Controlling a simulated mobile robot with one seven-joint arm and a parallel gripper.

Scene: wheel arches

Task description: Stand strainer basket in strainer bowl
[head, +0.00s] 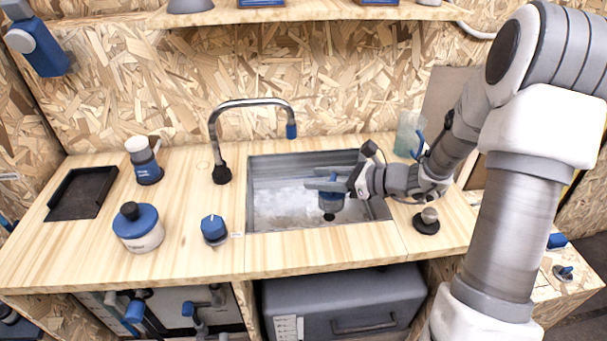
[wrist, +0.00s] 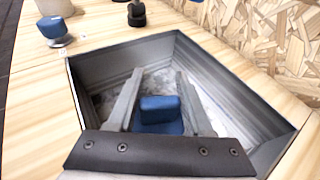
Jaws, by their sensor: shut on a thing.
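A blue piece with a dark lower end (head: 331,203), which I take to be the strainer basket, hangs upright at my gripper (head: 319,186) over the grey sink (head: 280,158). In the wrist view its blue top (wrist: 160,103) sits between the two grey fingers of my gripper (wrist: 159,78). My gripper is shut on it, above the sink floor. The fingers and wrist hide part of it in the head view. I cannot pick out the strainer bowl for certain; a bowl under the basket would be partly hidden.
A curved tap (head: 250,103) stands behind the sink. A blue-lidded pot (head: 139,228), a blue knob (head: 214,229) and a white-topped cup (head: 145,160) stand to the left. A dark round-based fitting (head: 427,222) and a clear jug (head: 407,133) stand to the right. The sink walls are steep.

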